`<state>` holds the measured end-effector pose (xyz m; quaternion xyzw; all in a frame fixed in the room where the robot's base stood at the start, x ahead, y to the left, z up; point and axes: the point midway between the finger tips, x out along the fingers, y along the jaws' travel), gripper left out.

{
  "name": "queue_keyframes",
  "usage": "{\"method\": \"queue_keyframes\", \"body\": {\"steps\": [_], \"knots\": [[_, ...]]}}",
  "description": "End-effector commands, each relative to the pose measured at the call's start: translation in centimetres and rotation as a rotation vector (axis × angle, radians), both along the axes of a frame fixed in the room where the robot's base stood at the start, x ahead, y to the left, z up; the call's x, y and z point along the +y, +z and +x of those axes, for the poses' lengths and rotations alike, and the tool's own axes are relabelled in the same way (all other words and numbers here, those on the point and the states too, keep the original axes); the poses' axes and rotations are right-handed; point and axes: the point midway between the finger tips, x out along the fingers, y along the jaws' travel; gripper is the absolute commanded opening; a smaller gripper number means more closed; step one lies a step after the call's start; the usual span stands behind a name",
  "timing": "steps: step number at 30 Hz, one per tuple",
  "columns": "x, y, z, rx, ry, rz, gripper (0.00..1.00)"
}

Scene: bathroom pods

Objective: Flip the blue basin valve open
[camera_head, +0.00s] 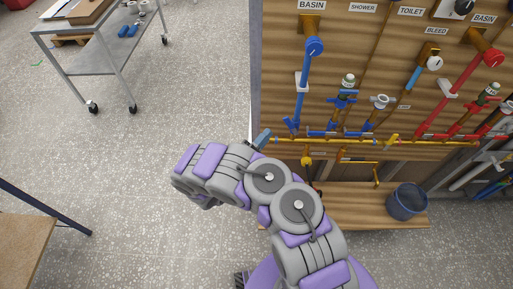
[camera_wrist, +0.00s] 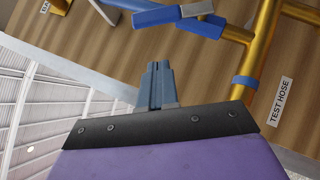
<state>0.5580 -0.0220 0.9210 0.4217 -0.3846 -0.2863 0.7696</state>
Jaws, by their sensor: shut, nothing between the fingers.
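The blue basin line (camera_head: 303,90) runs down the wooden panel under the left BASIN label (camera_head: 310,18). At its lower end is a blue fitting (camera_head: 293,124) with small lever-like parts, just above the yellow pipe; its exact lever position is too small to tell. In the wrist view, a blue bar (camera_wrist: 156,17) and blue fitting parts (camera_wrist: 205,27) cross the top of the picture. My gripper (camera_head: 263,138) is at the panel's lower left edge, left of and below that fitting. It also shows in the wrist view (camera_wrist: 157,70), with fingers together, empty and apart from the blue parts.
A yellow pipe (camera_head: 350,139) runs across the panel's lower part. Other blue and red valves stand to the right. A TEST HOSE label (camera_wrist: 281,102) is beside a brass pipe (camera_wrist: 262,45). A bucket (camera_head: 407,201) sits on the low shelf. A cart (camera_head: 105,45) stands back left; floor between is clear.

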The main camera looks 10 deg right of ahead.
Motion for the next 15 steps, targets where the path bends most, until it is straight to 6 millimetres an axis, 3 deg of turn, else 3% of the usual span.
{"method": "queue_keyframes", "body": {"steps": [2, 6, 15], "knots": [[-1.4, 0.5, 0.8, 0.000, -0.004, -0.003, 0.00], [-2.7, 1.4, 0.2, 0.002, -0.002, -0.003, 0.00], [-4.3, 2.3, -0.2, 0.003, -0.001, -0.002, 0.00]]}}
